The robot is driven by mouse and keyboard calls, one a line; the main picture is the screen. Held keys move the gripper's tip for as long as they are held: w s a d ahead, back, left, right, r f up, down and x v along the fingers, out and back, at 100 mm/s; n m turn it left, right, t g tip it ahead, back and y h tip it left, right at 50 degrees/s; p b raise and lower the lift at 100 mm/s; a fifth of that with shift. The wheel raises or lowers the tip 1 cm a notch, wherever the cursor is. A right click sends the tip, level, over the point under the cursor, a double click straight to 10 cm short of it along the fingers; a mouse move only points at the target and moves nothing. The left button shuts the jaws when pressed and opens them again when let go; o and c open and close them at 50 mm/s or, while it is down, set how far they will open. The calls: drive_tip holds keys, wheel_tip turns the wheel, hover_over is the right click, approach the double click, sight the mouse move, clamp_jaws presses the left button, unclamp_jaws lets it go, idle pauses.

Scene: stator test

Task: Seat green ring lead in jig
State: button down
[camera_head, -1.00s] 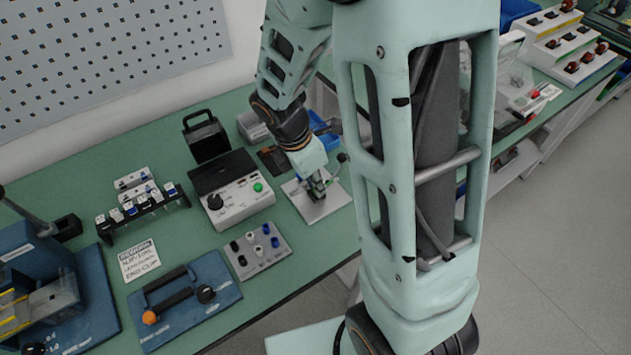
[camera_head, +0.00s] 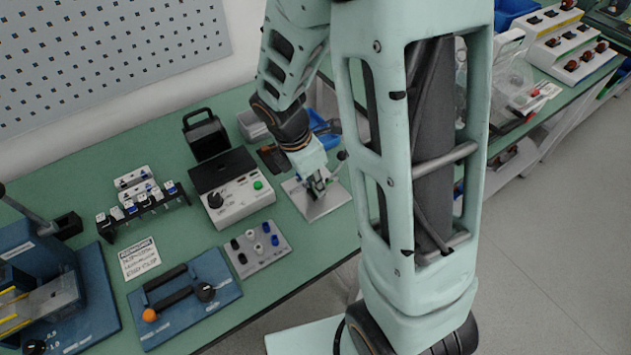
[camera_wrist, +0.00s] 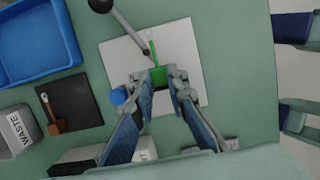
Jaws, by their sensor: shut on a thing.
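My gripper (camera_wrist: 157,84) is shut on a green piece, the green ring lead (camera_wrist: 157,74), with a thin green stem pointing away from the fingers. It is over the pale plate of the jig (camera_wrist: 182,45). The plate also shows in the head view (camera_head: 326,204) under my gripper (camera_head: 318,184). A metal lever with a black ball knob (camera_wrist: 101,4) reaches over the plate near the lead. A blue round knob (camera_wrist: 118,96) is beside the left finger. I cannot tell whether the lead touches the jig; the fingers hide its lower part.
A blue bin (camera_wrist: 38,42), a dark mat (camera_wrist: 70,103) and a WASTE box (camera_wrist: 16,132) lie left in the wrist view. In the head view, a control box (camera_head: 240,195) and a grey plate with several coloured terminals (camera_head: 240,262) stand left of the jig.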

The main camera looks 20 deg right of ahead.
drive_tip(key=c, duration=1.8)
unclamp_jaws()
drive_tip(key=shift+f, duration=0.15)
drive_tip(key=shift+a+r, duration=0.15)
drive_tip(key=shift+r, duration=0.3)
drive_tip(key=v, duration=1.1)
drive_tip(key=shift+r, duration=0.1)
